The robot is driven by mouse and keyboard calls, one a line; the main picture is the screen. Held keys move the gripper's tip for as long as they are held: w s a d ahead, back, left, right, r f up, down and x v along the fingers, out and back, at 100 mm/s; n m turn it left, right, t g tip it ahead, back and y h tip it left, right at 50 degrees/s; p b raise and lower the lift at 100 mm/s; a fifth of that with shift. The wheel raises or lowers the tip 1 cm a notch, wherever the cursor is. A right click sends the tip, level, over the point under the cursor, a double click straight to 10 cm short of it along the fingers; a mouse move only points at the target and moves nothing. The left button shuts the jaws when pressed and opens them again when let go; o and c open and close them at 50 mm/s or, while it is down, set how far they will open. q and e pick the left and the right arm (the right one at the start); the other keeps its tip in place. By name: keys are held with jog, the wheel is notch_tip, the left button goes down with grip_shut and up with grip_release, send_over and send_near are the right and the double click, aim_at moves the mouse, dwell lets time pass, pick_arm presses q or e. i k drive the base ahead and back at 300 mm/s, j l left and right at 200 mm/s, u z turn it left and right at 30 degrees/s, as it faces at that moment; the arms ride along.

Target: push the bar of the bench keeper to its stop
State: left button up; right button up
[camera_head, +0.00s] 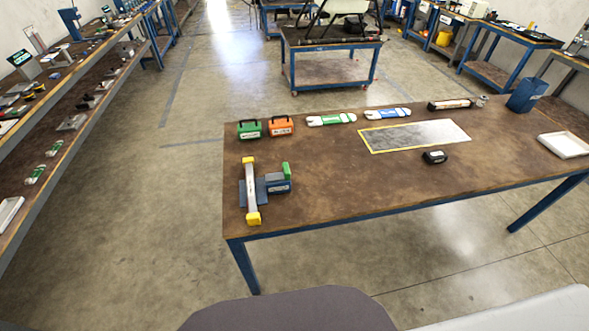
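The bench keeper (277,187) appears to be the blue device near the left end of the brown work table (340,190). A pale grey bar (251,193) with yellow end blocks lies across its left side, running from back to front. A green block (286,171) stands at the keeper's back right, and a small label shows on its front. I cannot tell from this distance how the bar is joined to the blue base or where its stop is. Neither of my grippers is in view.
A green case (249,130) and an orange case (280,126) stand behind the keeper. A yellow-edged grey panel (415,135), a small black device (435,157), a blue bin (526,95) and a white tray (566,145) lie farther right. The table's front middle is bare.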

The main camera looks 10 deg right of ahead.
aim_at(286, 175)
jog(key=i+l+u, duration=0.15)
jog(key=l+u, duration=0.15)
jog(key=l, duration=0.4)
jog(key=l+u, duration=0.3)
jog(key=l, duration=0.45)
jog(key=k+l+z, duration=0.2)
jog(key=k+z, duration=0.25)
jog(key=k, duration=0.1)
